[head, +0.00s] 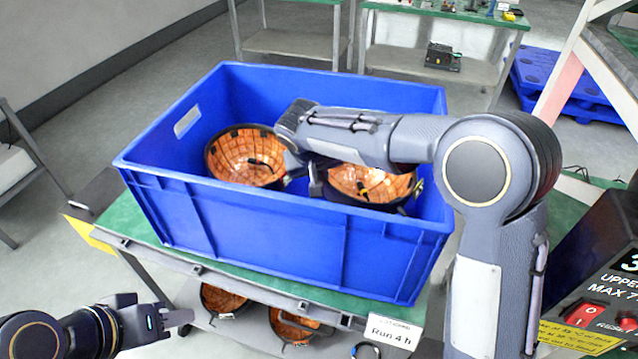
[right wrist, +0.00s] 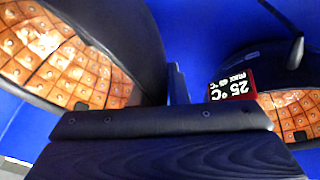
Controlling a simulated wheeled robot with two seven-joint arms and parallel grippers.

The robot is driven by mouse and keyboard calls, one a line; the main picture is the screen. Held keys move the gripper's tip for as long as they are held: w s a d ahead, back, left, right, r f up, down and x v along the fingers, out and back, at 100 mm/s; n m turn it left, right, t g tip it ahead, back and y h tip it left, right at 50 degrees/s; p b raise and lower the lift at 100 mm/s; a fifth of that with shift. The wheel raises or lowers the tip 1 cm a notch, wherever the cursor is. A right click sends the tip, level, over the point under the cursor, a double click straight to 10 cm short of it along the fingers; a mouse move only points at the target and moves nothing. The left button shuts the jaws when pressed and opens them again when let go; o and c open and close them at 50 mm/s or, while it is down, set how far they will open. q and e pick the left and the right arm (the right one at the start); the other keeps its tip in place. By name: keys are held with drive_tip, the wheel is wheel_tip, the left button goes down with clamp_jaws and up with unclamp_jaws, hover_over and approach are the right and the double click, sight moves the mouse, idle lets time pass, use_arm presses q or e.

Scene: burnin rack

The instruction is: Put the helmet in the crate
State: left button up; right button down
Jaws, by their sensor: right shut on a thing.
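The blue crate (head: 270,225) stands on a green-topped table and holds two upturned helmets with orange tiled insides. One helmet (head: 235,165) is at the crate's left. The other helmet (head: 375,182) is at the middle right, partly behind my right forearm. My right gripper (head: 314,178) reaches down into the crate between them, shut on the rim of the right-hand helmet. In the right wrist view this helmet (right wrist: 70,60) is large at left, its rim beside the finger (right wrist: 178,85). The other helmet (right wrist: 290,110) is at right. My left gripper (head: 180,317) is outside the crate at lower left; its opening is unclear.
More helmets (head: 222,300) sit on the shelf under the table (head: 110,205). A black box with red switches (head: 590,310) is at lower right. Another table (head: 440,20) and a blue pallet (head: 560,80) stand behind. Open floor lies to the left.

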wheel_tip(320, 180, down, 3)
drive_tip(key=shift+f, duration=0.2)
drive_tip(key=c, duration=1.4)
unclamp_jaws()
drive_tip(key=v, duration=0.7)
drive_tip(key=shift+r, duration=0.25)
